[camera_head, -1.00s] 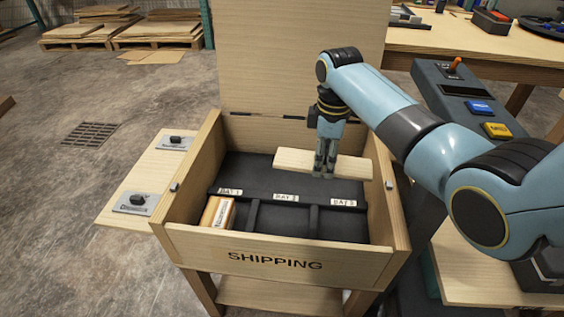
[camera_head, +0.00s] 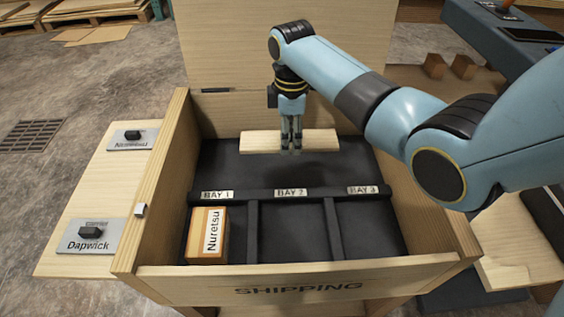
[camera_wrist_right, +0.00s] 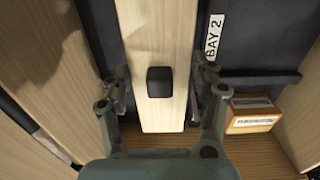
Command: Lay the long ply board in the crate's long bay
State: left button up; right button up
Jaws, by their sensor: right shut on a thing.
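The long ply board (camera_head: 262,143) is a pale, narrow plank lying crosswise over the rear part of the wooden crate (camera_head: 290,283). My right gripper (camera_head: 291,148) is shut on the board near its middle and points down. A dark shadow below suggests that the board hangs above the black floor of the long bay (camera_head: 218,172). In the right wrist view, the board (camera_wrist_right: 152,35) runs between the fingers (camera_wrist_right: 160,85), with a black knob (camera_wrist_right: 160,82) on its face. My left gripper is not in view.
The crate's front has three labelled bays. A small Nuretsu box (camera_head: 206,235) stands in Bay 1; Bays 2 and 3 look empty. The raised lid (camera_head: 225,45) stands behind. A side shelf (camera_head: 90,195) on the left carries two labelled plates. A console (camera_head: 500,35) stands at right.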

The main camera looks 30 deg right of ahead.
aim_at(289, 171)
notch_tip(289, 171, down, 10)
jog(key=b, duration=0.4)
jog(key=shift+f, duration=0.15)
jog(key=o, duration=1.2)
notch_tip(289, 171, up, 12)
jog(key=p, duration=0.5)
